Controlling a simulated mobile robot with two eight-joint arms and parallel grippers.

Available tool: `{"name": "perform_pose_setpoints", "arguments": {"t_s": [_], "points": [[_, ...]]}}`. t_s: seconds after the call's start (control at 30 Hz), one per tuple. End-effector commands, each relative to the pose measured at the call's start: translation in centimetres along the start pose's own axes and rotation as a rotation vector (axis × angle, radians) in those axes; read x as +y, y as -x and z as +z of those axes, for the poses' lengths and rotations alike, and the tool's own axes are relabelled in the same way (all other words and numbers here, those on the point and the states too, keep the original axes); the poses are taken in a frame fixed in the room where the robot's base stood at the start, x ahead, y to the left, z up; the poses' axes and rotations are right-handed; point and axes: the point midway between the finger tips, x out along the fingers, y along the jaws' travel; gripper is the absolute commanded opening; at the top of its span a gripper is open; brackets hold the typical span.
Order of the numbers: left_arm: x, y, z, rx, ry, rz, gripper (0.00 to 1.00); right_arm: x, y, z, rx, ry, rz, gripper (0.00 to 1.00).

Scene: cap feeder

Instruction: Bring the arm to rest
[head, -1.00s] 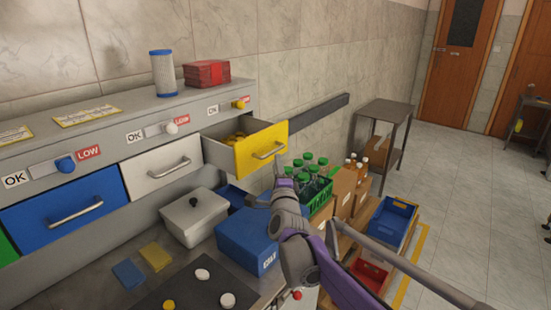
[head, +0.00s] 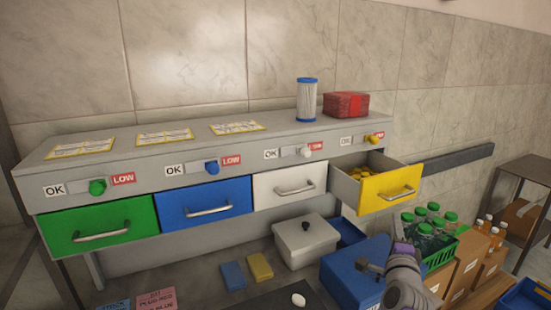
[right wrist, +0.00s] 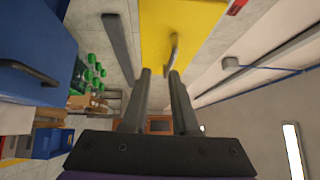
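My right gripper (head: 368,265) is low at the right of the head view, in front of the blue box and below the open yellow drawer (head: 390,190). In the right wrist view its two fingers (right wrist: 159,72) stand apart with nothing between them. The yellow drawer's front (right wrist: 180,25) and handle show beyond the fingertips, apart from them. The drawer is pulled out, with yellow caps (head: 360,174) inside. My left gripper is in neither view.
Green (head: 100,226), blue (head: 205,203) and white (head: 290,188) drawers are closed. A lidded grey box (head: 306,245) and a blue box (head: 350,270) stand below. A green crate of bottles (head: 440,250) is at right. A filter cylinder (head: 306,100) stands on top.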

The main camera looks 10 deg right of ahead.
Motion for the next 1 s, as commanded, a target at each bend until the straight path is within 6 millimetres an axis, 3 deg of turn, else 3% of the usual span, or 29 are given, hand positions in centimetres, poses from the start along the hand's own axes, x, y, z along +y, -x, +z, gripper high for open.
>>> {"name": "perform_pose_setpoints", "arguments": {"t_s": [0.17,0.2,0.3,0.5,0.6,0.73,1.0], "points": [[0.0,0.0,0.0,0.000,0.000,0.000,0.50,5.8,7.8,6.4,-0.282,0.427,0.233,0.27],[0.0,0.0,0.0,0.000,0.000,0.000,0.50,7.6,10.2,7.5,-0.361,0.543,0.285,0.27],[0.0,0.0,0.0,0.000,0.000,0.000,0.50,12.0,16.3,9.0,-0.560,0.824,0.398,0.27],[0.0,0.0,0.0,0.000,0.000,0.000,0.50,19.4,27.7,8.1,-0.933,1.293,0.554,0.27],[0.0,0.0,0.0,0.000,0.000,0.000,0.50,21.6,31.5,6.8,-1.069,1.443,0.599,0.27],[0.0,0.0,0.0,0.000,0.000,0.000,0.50,23.1,34.2,5.7,-1.169,1.544,0.630,0.27],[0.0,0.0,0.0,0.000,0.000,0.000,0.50,23.4,34.8,5.4,-1.194,1.569,0.638,0.27]]}}
